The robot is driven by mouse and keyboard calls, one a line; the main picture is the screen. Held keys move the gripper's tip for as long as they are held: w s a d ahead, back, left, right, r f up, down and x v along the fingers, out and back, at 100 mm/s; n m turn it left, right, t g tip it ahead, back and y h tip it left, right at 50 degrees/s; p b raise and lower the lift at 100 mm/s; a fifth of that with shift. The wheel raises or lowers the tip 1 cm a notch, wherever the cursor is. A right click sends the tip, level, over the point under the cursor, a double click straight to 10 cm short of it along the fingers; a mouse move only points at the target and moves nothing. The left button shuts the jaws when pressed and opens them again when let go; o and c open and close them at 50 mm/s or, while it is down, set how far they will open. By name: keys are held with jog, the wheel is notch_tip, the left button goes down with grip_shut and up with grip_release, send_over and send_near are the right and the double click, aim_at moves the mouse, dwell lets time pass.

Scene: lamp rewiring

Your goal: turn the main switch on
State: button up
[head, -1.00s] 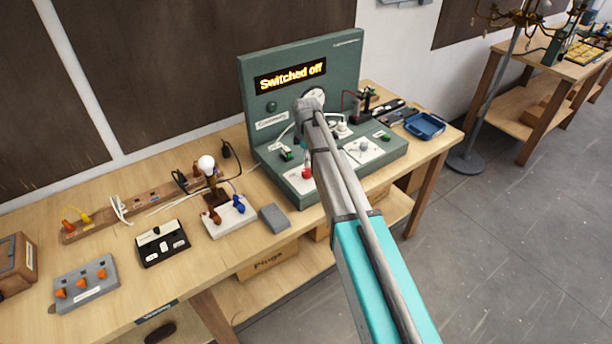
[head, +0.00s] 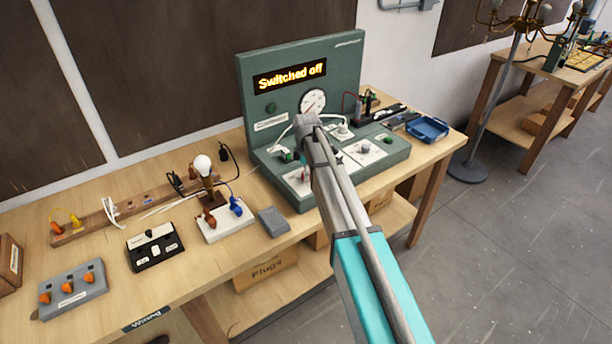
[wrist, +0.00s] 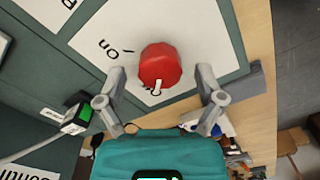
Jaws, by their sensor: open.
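The main switch is a round red knob (wrist: 160,62) with a white pointer mark on its near side, on a white plate (wrist: 205,30) in the wrist view. An upside-down "on" label is printed left of the knob. My open gripper (wrist: 161,76) has one finger on each side of the knob, with visible gaps; its height above the knob is unclear. In the head view my arm hides most of the knob and the gripper. The green panel (head: 346,70) has a display (head: 290,75) reading "Switched off".
A green plug-like part with a grey cable (wrist: 78,118) lies left of my gripper in the wrist view. A lit-looking bulb on a stand (head: 203,165), a grey block (head: 274,221) and a switch box (head: 154,249) stand left of the panel. A blue tray (head: 428,128) is at the right.

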dwell(0.3)
jog(key=c, duration=1.1)
jog(key=shift+c, duration=0.2)
jog(key=shift+m, duration=0.4)
jog(key=m, duration=0.7)
jog(key=shift+f+m, duration=0.1)
jog(key=shift+m, duration=0.3)
jog(key=m, duration=0.4)
jog(key=shift+m, duration=0.3)
jog(key=m, duration=0.4)
jog(key=shift+m, duration=0.4)
jog(key=shift+d, duration=0.1)
